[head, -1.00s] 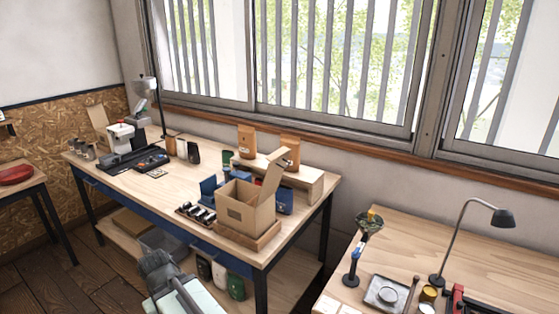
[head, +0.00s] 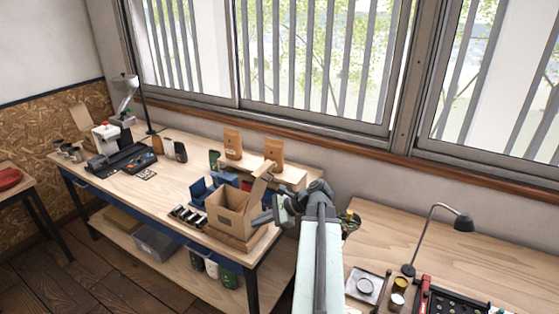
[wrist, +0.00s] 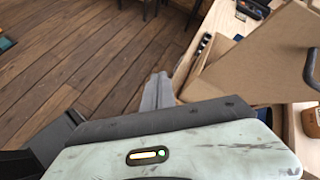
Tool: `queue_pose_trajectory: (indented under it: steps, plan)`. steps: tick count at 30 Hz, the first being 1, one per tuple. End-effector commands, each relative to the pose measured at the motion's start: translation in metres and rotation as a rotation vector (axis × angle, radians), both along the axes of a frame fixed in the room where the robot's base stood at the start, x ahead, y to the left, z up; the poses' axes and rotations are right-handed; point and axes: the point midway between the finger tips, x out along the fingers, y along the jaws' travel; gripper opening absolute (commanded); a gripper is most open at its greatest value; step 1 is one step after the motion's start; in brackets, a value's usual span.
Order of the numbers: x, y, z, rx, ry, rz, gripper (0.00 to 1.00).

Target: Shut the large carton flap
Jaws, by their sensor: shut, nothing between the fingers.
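My gripper (head: 257,220) is shut and empty, at the carton's lower right in the head view, below the flap. It also shows in the wrist view (wrist: 157,90), left of the cardboard. Whether it touches the carton is unclear.
A second table (head: 450,255) with a lamp (head: 464,222) is at the right. The bench's middle front is mostly clear.

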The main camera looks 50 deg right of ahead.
Motion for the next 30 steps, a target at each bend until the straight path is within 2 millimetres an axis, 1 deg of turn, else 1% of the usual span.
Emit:
queue_pose_trajectory:
  steps: [1, 2, 3, 6, 9, 13, 17, 20, 23, 30]
  plan:
    - [-0.022, -0.039, 0.043, 0.1, -0.024, -0.137, 0.0]
    - [-0.033, -0.058, 0.058, 0.16, -0.04, -0.208, 0.0]
    - [-0.049, -0.08, 0.077, 0.236, -0.064, -0.292, 0.0]
    - [-0.084, -0.121, 0.112, 0.386, -0.115, -0.444, 0.0]
    - [-0.106, -0.144, 0.131, 0.475, -0.152, -0.525, 0.0]
    - [-0.115, -0.153, 0.137, 0.517, -0.166, -0.557, 0.0]
    - [-0.111, -0.151, 0.134, 0.516, -0.166, -0.556, 0.0]
    - [-0.1, -0.148, 0.129, 0.514, -0.165, -0.553, 0.0]
    - [-0.081, -0.144, 0.123, 0.514, -0.165, -0.552, 0.0]
    - [-0.031, -0.133, 0.108, 0.513, -0.164, -0.552, 0.0]
